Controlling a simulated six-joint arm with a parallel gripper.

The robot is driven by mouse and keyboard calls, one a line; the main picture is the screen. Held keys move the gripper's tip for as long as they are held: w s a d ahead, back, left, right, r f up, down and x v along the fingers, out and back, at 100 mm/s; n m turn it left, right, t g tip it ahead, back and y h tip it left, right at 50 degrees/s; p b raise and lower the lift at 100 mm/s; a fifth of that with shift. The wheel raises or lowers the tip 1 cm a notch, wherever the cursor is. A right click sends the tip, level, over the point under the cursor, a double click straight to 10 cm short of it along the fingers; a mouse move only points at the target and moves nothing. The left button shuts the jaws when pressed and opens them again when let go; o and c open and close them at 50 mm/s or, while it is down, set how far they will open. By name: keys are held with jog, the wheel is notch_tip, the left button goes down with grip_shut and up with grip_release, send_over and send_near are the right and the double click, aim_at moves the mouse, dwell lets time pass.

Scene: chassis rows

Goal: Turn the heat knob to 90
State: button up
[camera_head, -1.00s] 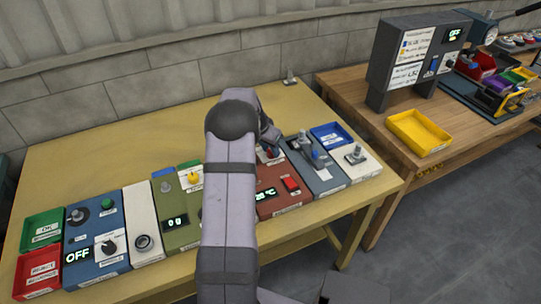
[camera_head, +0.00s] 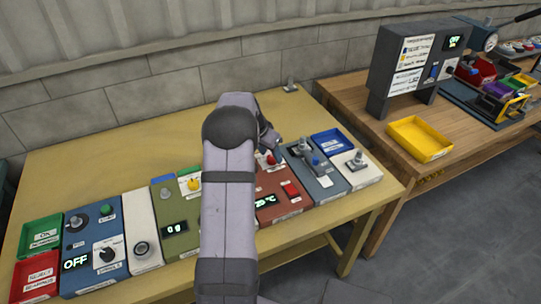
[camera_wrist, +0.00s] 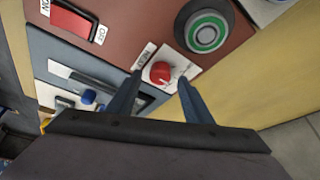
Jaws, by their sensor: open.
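The heat module is a dark red panel (camera_head: 283,208) on the yellow table, partly hidden by my arm in the head view. Its red knob (camera_wrist: 160,73) sits on a white plate in the wrist view, and a bit of it shows in the head view (camera_head: 271,158). My gripper (camera_wrist: 160,82) is open, with one finger on each side of the knob. I cannot tell whether the fingers touch it. The module's green display (camera_head: 264,200) ends in °C, but its number is partly hidden and too small to read.
Bare yellow table lies behind the modules.

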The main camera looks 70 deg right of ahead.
aim_at(265, 168)
jog(key=b+v, duration=0.1)
jog(key=v, duration=0.5)
dwell(0.3)
jog(key=w+a+n+t+y+p, duration=0.1)
jog(key=w+a+n, duration=0.35)
jog(key=a, duration=0.65)
jog(key=w+a+r+n+y, duration=0.1)
jog(key=w+a+n, duration=0.2)
jog(key=w+a, duration=0.5)
jog(key=w+a+n+t+y+p, duration=0.1)
jog(key=w+a+n, duration=0.3)
jog(key=a, duration=0.9)
jog(key=s+a+f+n, duration=0.1)
jog(key=s+a+n, duration=0.4)
jog(key=a, duration=0.6)
jog(key=s+a+f+n+y+p, duration=0.1)
jog(key=s+a+n, duration=0.4)
jog(key=a, duration=0.6)
jog(key=shift+s+a+g, duration=0.15)
jog(key=shift+a+g, duration=0.1)
jog(key=shift+g, duration=0.05)
